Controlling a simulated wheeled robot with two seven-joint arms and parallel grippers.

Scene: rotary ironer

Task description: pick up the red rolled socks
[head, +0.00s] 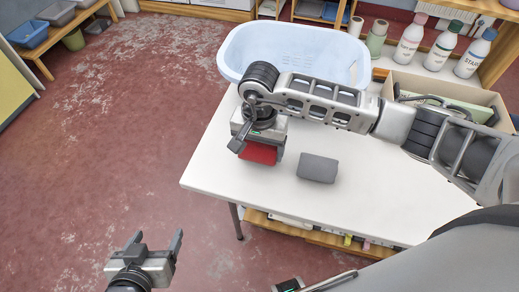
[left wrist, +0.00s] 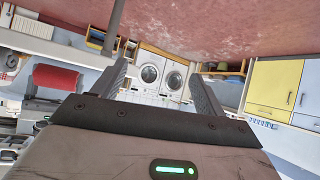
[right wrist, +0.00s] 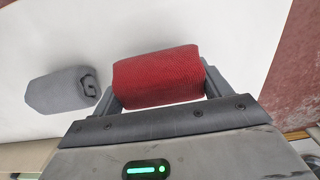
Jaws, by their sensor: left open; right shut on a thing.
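The red rolled socks (head: 259,153) show below my right gripper (head: 262,140) in the head view, over the white table's left part. In the right wrist view the red rolled socks (right wrist: 158,77) sit between the two fingers of my right gripper (right wrist: 160,90), which is shut on them. The white table top is behind them; I cannot tell whether they touch it. A grey rolled pair of socks (head: 318,168) lies on the table to the right. My left gripper (head: 155,240) is open and empty, out over the red floor left of the table.
The white table (head: 350,215) has free room at its front right. A light blue basket (head: 300,50) stands at its back. A cardboard box (head: 450,92) and several bottles (head: 440,47) are at the back right. Open floor (head: 110,130) lies to the left.

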